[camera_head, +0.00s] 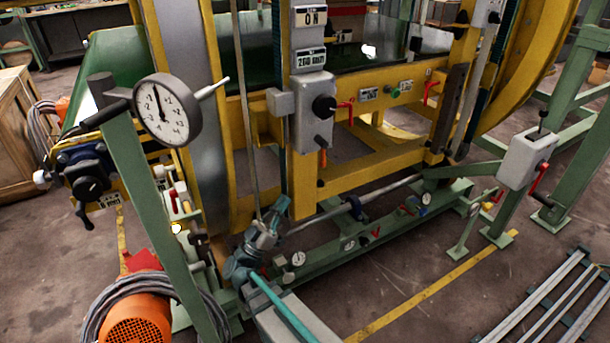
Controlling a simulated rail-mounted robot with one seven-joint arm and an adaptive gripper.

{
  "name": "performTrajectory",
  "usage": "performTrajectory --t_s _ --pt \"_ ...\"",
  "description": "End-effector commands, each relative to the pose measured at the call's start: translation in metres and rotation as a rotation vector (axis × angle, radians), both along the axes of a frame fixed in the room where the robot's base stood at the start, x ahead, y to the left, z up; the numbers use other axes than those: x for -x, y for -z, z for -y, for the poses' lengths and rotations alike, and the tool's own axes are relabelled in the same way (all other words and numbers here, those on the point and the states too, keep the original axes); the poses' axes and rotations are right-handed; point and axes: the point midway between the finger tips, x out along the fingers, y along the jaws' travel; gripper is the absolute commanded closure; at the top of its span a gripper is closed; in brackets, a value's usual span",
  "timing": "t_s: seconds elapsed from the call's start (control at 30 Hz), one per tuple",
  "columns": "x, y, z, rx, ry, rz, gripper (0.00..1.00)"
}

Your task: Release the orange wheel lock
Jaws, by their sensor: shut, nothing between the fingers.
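My gripper (280,205) is shut and empty, low in the middle of the head view, in front of the yellow frame's lower left corner. It is small here and its fingertips are hard to make out. I cannot pick out an orange wheel lock with certainty. A small orange-red handle (323,157) hangs under a grey control box (314,112) on the yellow frame, up and right of my gripper and apart from it. A red lever (346,110) sticks out from the right of that box.
The yellow ring frame (372,170) stands over a green base rail (370,235) with several gauges. A dial gauge (167,110) on a green post stands at left. An orange motor (138,318) with coiled hose is front left. Another grey lever box (526,158) is right.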

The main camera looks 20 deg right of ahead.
Motion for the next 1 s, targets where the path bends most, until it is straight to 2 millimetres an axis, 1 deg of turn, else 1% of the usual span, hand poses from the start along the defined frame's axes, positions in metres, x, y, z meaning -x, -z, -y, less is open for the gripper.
performTrajectory --t_s 0.17,0.27,0.63,0.8,1.0 --pt "-0.002 -0.010 0.010 0.001 0.001 0.002 1.00" --pt "-0.004 -0.022 0.020 0.001 0.001 0.003 1.00" --pt "-0.018 -0.071 0.069 0.000 0.001 0.003 1.00" --pt "-0.025 -0.069 0.091 0.001 0.001 -0.001 1.00" --pt "-0.028 -0.070 0.104 0.001 0.000 0.000 1.00"
